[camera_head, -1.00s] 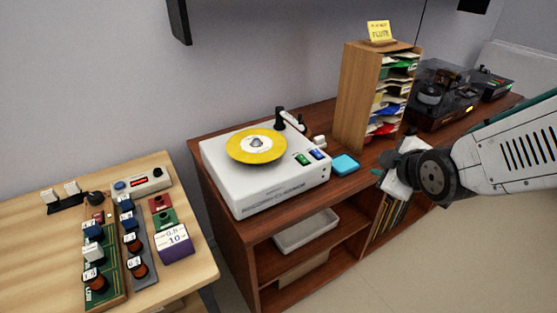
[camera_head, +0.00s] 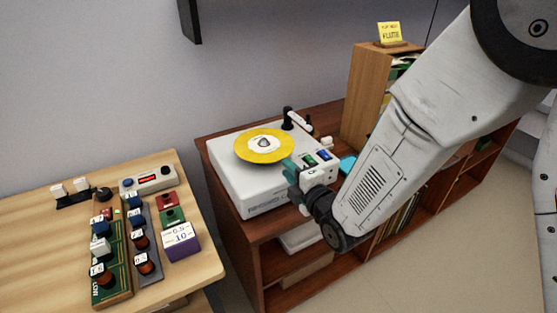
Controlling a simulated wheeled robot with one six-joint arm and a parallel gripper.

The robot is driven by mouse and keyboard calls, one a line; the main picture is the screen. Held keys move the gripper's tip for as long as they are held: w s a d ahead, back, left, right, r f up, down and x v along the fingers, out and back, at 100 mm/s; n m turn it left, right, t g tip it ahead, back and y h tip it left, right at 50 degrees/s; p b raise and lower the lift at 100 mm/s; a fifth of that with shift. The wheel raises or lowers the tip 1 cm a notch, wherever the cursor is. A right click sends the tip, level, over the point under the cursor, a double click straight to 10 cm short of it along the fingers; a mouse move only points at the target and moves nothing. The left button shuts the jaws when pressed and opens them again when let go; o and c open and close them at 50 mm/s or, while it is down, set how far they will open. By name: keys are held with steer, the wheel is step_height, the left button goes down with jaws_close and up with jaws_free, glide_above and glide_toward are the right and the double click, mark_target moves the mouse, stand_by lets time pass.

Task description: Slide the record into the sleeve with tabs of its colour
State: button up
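The yellow record (camera_head: 264,146) lies flat on top of the white record machine (camera_head: 232,184), with a pale label at its centre. My gripper (camera_head: 288,170), with teal finger parts, is at the machine's front right edge, to the right of and below the record, and apart from it. Whether its fingers are open is unclear. The wooden sleeve rack (camera_head: 366,88) stands behind my arm.
A tonearm-like part (camera_head: 290,118) stands at the machine's back right. A yellow note (camera_head: 389,33) tops the rack. At left, a light wooden table (camera_head: 50,255) bears control panels and a purple box (camera_head: 181,242).

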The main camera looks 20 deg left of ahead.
mark_target(273, 154)
steer(key=shift+x, duration=2.75)
jaws_close()
steer(key=shift+r, duration=0.2)
steer(key=shift+r, duration=1.4)
steer(key=r+v, duration=0.2)
steer(key=v, duration=0.8)
